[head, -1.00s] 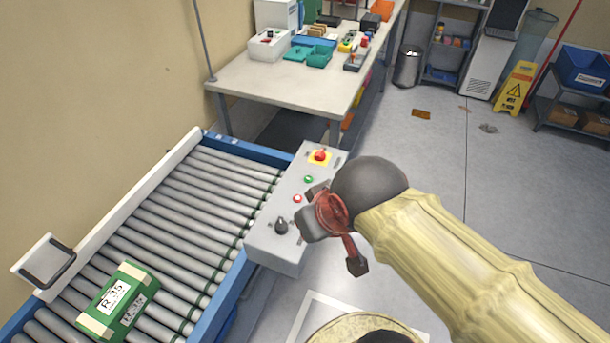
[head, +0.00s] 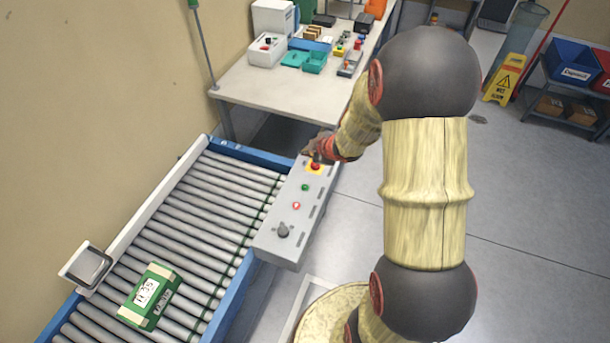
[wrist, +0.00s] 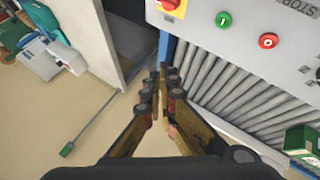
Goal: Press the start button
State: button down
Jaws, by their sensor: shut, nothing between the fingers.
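The green start button (head: 305,187), marked "I", is on the grey control panel (head: 268,236) beside the conveyor. It also shows in the wrist view (wrist: 223,19), at the upper right of the fingers. My gripper (head: 311,150) is at the far end of the panel, close to the red emergency stop (head: 315,166) on its yellow plate. The gripper is partly hidden by my arm. In the wrist view my gripper (wrist: 166,74) is shut and empty, its tips apart in the picture from the green button.
A red button (head: 296,205), marked "O", and a black knob (head: 283,230) are on the same panel. A green box (head: 151,296) lies on the roller conveyor (head: 190,235). A workbench (head: 270,95) with trays and tools stands behind the panel.

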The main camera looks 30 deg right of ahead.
aim_at(304, 189)
jog(key=a+f+y, duration=0.1)
jog(key=s+f+n+y+p, duration=0.1)
jog(key=f, duration=0.1)
jog(key=a+f+n+y+p, duration=0.1)
jog(key=shift+s+a+f, duration=0.3)
notch_tip(304, 189, down, 9)
jog(key=b, duration=0.7)
jog(key=shift+r, duration=0.15)
dwell(1.2)
jog(key=shift+f+b, duration=0.4)
jog(key=shift+f, duration=0.05)
jog(key=shift+f, duration=0.4)
dwell(0.5)
jog(key=shift+r, duration=0.1)
jog(key=shift+r+p, duration=0.55)
jog(key=shift+r, duration=0.2)
